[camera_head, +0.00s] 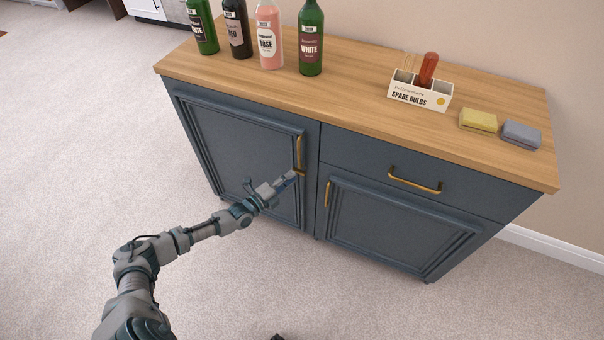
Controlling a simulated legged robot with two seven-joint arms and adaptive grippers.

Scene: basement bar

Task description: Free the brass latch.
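A blue-grey cabinet (240,135) has a left door with an upright brass handle (299,152) near its right edge. I cannot make out a separate brass latch; this handle, another upright brass handle (327,194) on the right door and a brass drawer pull (414,181) are the brass parts I see. My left gripper (291,177) is at the lower end of the left door's handle. Whether it touches the handle, and whether its small fingers are open or shut, I cannot tell. Both doors and the drawer look closed. My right gripper is out of view.
On the wooden top (350,100) stand several bottles (310,42) at the back left. A white "spare bulbs" box (420,93) holds a red-brown object (428,68). Carpet in front is clear.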

